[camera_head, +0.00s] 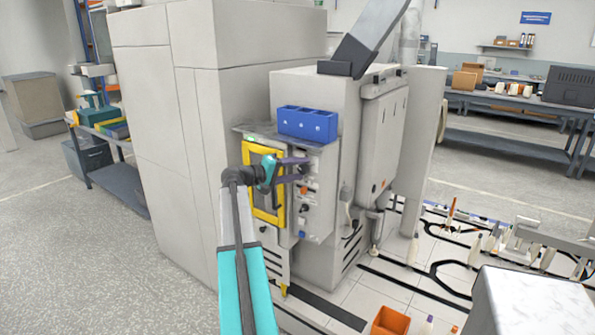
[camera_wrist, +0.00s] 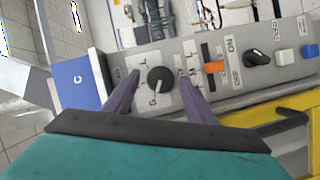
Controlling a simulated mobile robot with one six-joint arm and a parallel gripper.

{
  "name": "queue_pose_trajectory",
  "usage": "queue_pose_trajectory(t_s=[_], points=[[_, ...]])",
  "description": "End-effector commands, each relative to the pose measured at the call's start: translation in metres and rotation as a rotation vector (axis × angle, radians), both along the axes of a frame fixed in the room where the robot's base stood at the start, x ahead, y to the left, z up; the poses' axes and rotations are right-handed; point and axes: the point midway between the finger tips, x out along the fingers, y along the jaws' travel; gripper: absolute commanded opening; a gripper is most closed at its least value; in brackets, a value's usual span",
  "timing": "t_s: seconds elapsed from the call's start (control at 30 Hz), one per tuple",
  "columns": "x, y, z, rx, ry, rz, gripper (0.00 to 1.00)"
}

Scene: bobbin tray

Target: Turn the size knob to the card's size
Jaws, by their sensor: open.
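In the wrist view a round black knob (camera_wrist: 161,80) with a white pointer mark sits on a light plate with small markings. The mark points toward the bottom of the picture, slightly left; I cannot read the letters surely. My gripper (camera_wrist: 158,76) is open, with one purple finger on each side of the knob; I cannot tell whether they touch it. In the head view my gripper (camera_head: 306,169) reaches the grey control panel (camera_head: 317,208) of the machine, and the knob is not clear there. I cannot make out a size card in either view.
An orange switch (camera_wrist: 213,67) and another black knob (camera_wrist: 257,58) lie right of the fingers, with a white button (camera_wrist: 287,55) beyond. A blue compartment box (camera_head: 307,124) stands above the panel. A yellow-framed door (camera_head: 281,203) is close to my arm.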

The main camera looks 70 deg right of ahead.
Motion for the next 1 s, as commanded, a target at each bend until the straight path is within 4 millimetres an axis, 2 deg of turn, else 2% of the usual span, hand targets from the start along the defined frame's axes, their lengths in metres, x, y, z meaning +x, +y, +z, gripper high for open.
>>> queue_pose_trajectory(t_s=[0.37, 1.0], points=[[0.007, 0.01, 0.001, 0.001, -0.001, 0.0, 0.51], [0.063, 0.087, 0.013, -0.001, -0.001, 0.002, 0.51]])
